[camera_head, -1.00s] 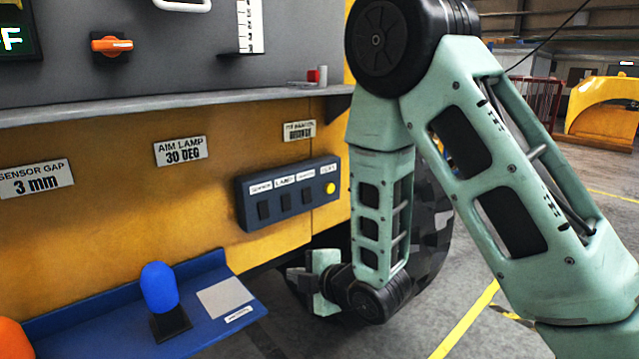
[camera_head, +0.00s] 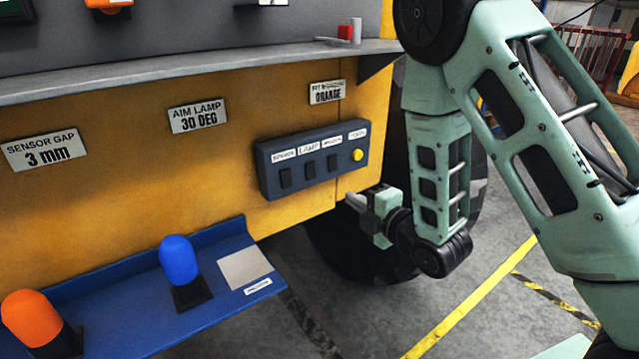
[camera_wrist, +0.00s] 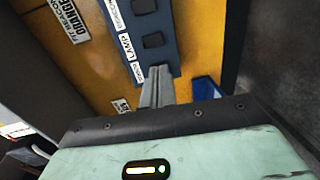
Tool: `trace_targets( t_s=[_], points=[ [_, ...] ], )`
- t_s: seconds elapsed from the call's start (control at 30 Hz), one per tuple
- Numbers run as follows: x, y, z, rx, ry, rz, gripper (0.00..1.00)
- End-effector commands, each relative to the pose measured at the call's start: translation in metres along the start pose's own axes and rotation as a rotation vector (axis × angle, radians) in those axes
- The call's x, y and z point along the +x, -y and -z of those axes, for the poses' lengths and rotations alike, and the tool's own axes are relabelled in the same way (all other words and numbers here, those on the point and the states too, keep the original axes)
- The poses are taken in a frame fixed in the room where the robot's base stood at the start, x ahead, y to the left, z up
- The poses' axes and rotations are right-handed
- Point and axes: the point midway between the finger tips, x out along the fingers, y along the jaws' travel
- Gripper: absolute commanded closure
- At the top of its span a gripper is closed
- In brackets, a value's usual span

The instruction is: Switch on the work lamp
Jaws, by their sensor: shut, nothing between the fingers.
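The dark switch box (camera_head: 312,158) is fixed to the yellow panel, with three black rockers and a yellow button at its right end. The rocker labelled LAMP (camera_head: 309,170) is the second from the left. My gripper (camera_head: 350,199) is shut and empty, just below and right of the box, fingers pointing left. In the wrist view, the shut fingers (camera_wrist: 157,84) overlap the box's near end. The LAMP rocker (camera_wrist: 152,41) shows beyond the fingertips; the leftmost rocker is not visible there. Contact with the box cannot be told.
A blue shelf (camera_head: 110,300) below carries a blue beacon (camera_head: 179,260) and an orange beacon (camera_head: 32,318). Signs include AIM LAMP 30 DEG (camera_head: 197,117). A grey ledge (camera_head: 200,72) runs above the box. The space directly before the box looks clear.

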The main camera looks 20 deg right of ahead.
Motion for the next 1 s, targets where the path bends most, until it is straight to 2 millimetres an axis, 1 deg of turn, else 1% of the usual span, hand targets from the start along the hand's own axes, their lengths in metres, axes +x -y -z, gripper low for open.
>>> trace_targets(
  t_s=[0.03,0.23,0.73,0.8,1.0],
  points=[
    [0.003,0.004,0.0,0.0,-0.001,-0.004,1.0],
    [0.012,0.007,0.0,0.0,-0.001,-0.005,1.0],
    [0.023,0.003,0.0,0.001,0.0,-0.002,1.0],
    [0.034,-0.003,0.0,0.0,-0.001,0.002,1.0],
    [0.065,-0.004,0.0,0.001,-0.001,0.002,1.0]
  ],
)
